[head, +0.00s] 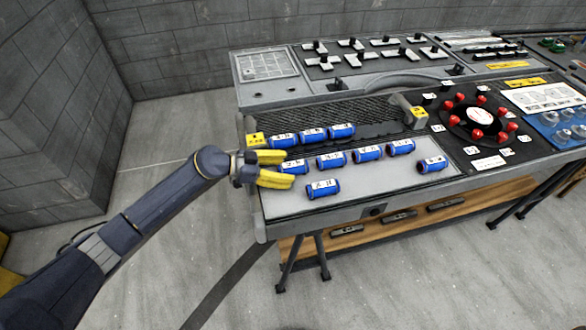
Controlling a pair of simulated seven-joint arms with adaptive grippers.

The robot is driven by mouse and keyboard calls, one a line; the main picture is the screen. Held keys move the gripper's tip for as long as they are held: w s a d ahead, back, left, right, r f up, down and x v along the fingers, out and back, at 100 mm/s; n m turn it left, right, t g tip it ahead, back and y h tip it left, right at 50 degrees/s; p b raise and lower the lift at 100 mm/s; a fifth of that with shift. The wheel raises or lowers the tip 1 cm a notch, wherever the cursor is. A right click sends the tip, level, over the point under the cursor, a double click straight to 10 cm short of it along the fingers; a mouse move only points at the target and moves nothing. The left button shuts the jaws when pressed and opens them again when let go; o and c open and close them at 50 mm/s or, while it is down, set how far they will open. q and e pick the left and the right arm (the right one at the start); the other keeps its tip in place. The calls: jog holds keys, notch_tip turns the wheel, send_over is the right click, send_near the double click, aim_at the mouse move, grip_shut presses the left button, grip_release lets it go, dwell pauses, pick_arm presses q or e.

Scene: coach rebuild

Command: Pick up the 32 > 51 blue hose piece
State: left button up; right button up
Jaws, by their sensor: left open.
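Several blue hose pieces with white labels lie on the grey bench top. The labels are too small to read surely, so I cannot tell which one is 32 > 51. One blue piece (298,167) lies at the fingertips of my left gripper (289,169), which is open with yellow fingers. I cannot tell whether the fingers touch it. Other blue pieces are a front one (323,189), a middle one (331,160), two further right (368,153) (401,147), and a far right one (432,165). My right gripper is not in view.
Three blue pieces (313,135) lie in a row at the back, by a dark mesh rack (350,112) with yellow-marked end blocks (256,140). A dark panel with red knobs (476,114) is to the right. The bench top's front right is clear.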

pick_arm(q)
jog(key=shift+d, duration=0.15)
jog(key=c, duration=1.4)
